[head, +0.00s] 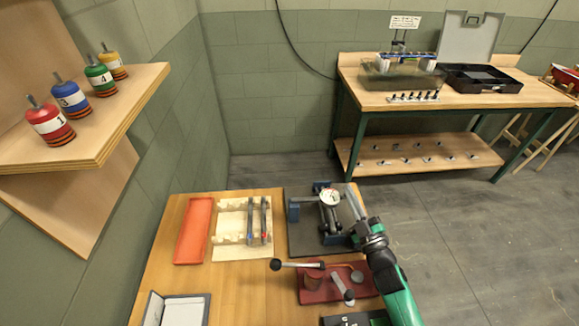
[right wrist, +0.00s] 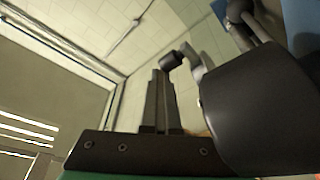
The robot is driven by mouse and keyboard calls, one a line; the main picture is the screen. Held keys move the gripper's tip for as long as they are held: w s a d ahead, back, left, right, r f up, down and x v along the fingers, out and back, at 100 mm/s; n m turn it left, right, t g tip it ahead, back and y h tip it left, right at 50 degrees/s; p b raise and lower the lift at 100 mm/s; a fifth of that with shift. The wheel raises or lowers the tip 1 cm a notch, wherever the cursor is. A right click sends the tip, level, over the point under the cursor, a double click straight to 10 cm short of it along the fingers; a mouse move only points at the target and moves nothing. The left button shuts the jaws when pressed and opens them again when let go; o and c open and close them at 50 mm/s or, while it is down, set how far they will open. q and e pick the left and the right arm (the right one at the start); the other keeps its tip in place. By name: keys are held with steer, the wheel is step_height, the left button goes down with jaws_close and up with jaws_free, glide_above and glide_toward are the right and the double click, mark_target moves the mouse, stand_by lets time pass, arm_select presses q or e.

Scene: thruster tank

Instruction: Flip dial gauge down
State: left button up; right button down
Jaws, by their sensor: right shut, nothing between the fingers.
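In the right wrist view my shut fingers (right wrist: 161,75) point up beside a bent grey piece with a dark knob (right wrist: 174,60). A large dark rounded part (right wrist: 262,115) fills the right side there. Whether the fingers touch the fixture, I cannot tell. My left gripper is not in view.
On the wooden table (head: 170,235), a red tray (head: 194,230) and a pale holder (head: 230,233) lie left of the dark plate. A red fixture (head: 320,290) with a black-knobbed lever (head: 277,265) stands in front. A shelf (head: 125,110) with coloured cylinders hangs at upper left.

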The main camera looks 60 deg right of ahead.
steer(key=shift+s+d+f, duration=0.1)
steer(key=shift+f, duration=0.5)
step_height(320, 180, up, 6)
steer(key=p, duration=0.5)
steer(key=s+a+f+b, duration=0.4)
steer(key=s+a+b, duration=0.2)
steer(key=a+b, duration=0.1)
steer(key=shift+a, duration=0.25)
